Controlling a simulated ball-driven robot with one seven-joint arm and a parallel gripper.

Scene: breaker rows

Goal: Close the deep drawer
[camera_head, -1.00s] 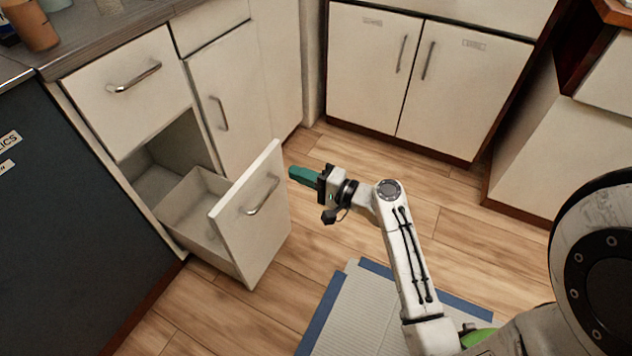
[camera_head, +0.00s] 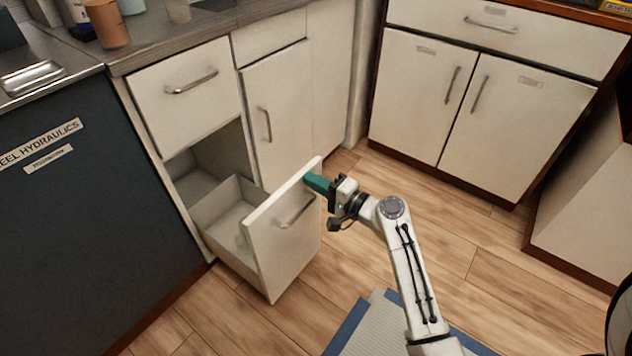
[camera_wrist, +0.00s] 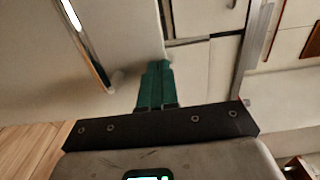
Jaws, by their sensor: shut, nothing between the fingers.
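The deep drawer (camera_head: 285,245) is pulled well out of the lower left cabinet, with its open box (camera_head: 222,212) showing behind the cream front. Its metal bar handle (camera_head: 298,212) is on the front. My gripper (camera_head: 308,180) has green fingers, shut and empty, at the upper right part of the drawer front, above and right of the handle. I cannot tell whether the fingertips touch the front. In the wrist view, the shut green fingers (camera_wrist: 156,72) point at the cream drawer front (camera_wrist: 120,35), with the handle (camera_wrist: 85,55) to their left.
A shut drawer (camera_head: 187,95) is above the open one, under the worktop (camera_head: 150,55). A dark blue appliance (camera_head: 90,190) stands to the left. Cream cupboards (camera_head: 475,95) line the back. Wood floor (camera_head: 440,225) is clear right of the drawer.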

